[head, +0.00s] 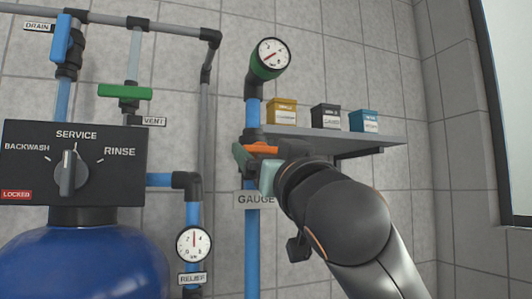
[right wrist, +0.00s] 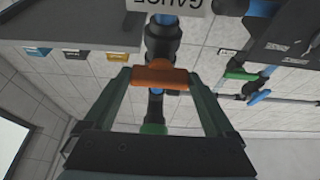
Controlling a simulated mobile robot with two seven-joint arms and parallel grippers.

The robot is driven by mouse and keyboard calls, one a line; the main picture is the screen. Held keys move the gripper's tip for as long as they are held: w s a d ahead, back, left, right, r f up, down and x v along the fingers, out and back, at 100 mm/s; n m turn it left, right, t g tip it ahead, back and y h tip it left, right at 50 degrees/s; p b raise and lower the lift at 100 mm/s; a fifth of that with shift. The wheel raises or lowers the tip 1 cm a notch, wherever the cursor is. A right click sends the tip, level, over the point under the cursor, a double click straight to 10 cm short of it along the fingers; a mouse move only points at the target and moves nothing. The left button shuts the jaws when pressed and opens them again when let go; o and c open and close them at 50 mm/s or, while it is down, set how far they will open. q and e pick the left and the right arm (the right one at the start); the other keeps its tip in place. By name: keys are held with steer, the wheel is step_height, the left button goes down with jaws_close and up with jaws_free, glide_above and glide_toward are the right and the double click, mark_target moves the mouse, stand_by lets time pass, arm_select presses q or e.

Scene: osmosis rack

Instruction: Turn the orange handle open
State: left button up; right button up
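The orange handle (head: 262,150) sits crosswise on the vertical pipe below the gauge, just above the GAUGE label (head: 255,199). In the right wrist view the handle (right wrist: 160,77) lies between the two green fingers of my right gripper (right wrist: 160,75). The fingers are spread wide, one near each end of the handle; I cannot tell whether they touch it. In the head view my right gripper (head: 256,166) reaches the handle from the lower right, and my arm hides part of it. My left gripper is not in view.
A grey shelf (head: 370,140) with small yellow, black and blue boxes stands close behind my right arm. The gauge (head: 272,54) is above the handle. A control box (head: 110,185), green vent handle (head: 124,91), blue drain handle (head: 61,38) and relief gauge (head: 194,243) are at left.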

steer(key=c, duration=0.6)
steer(key=shift+n, duration=0.4)
steer(key=n+g+y+p, duration=0.1)
steer(key=n, duration=0.2)
steer(key=n+g+y+p, duration=0.1)
steer(key=n+y+p, duration=0.1)
steer(key=n, duration=0.1)
steer(key=shift+d+r+n, duration=0.2)
steer(key=shift+n, duration=0.1)
steer(key=n+g+y+p, duration=0.1)
steer(key=n+p, duration=0.1)
steer(key=n, duration=0.1)
steer(key=shift+w+n, duration=0.1)
steer(key=shift+n, duration=0.3)
steer(key=shift+n+g+y, duration=0.5)
steer(key=shift+n+g, duration=0.1)
steer(key=shift+n, duration=0.5)
steer(key=n+g, duration=0.1)
steer(key=n, duration=0.2)
steer(key=shift+d, duration=0.1)
steer(key=n+g, duration=0.2)
steer(key=n, duration=0.4)
steer(key=shift+r, duration=0.1)
steer(key=shift+g, duration=0.3)
